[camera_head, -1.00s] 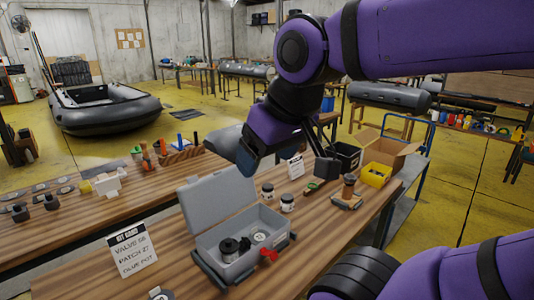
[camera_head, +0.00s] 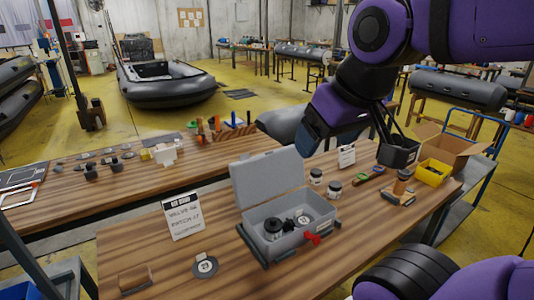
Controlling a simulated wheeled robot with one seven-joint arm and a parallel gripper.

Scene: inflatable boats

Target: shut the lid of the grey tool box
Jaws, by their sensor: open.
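The grey tool box (camera_head: 292,241) stands on the wooden workbench in the middle of the view. Its lid (camera_head: 268,179) is open and stands up at the back, leaning slightly backward. Inside lie a black round fitting (camera_head: 272,227) and a pale disc. A red piece (camera_head: 312,238) is at the box's front right. My gripper (camera_head: 312,130) is above and to the right of the lid, apart from it. The fingers are partly hidden by the wrist, and I see nothing held.
Two jars (camera_head: 333,188) stand right of the lid. A yellow bin (camera_head: 433,172) and a cardboard box (camera_head: 450,148) are farther right. A written card (camera_head: 183,216) stands left of the tool box, with a round patch (camera_head: 205,266) in front of it.

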